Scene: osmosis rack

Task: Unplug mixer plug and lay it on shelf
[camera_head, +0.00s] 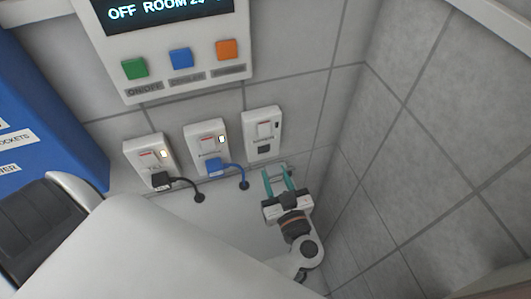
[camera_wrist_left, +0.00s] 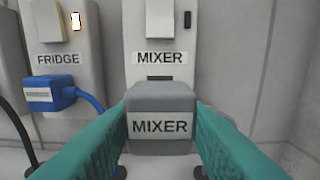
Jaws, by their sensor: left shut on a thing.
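My left gripper (camera_head: 277,168) has teal fingers and is just below and in front of the mixer socket (camera_head: 262,133). In the left wrist view it is shut on the grey mixer plug (camera_wrist_left: 160,118), labelled MIXER, between the fingertips. The mixer socket also shows behind the plug in the wrist view (camera_wrist_left: 160,30). Its dark opening is uncovered in the head view, so the plug is out of it. The white shelf (camera_head: 225,212) lies below the sockets. I cannot tell whether the plug touches it. My right gripper is not in view.
The fridge socket (camera_head: 203,140) holds a blue plug (camera_head: 214,166); a left socket (camera_head: 148,155) holds a black plug (camera_head: 160,180). Their cords run to holes in the shelf. A control panel (camera_head: 175,50) hangs above. A tiled side wall (camera_head: 400,150) stands close on the right.

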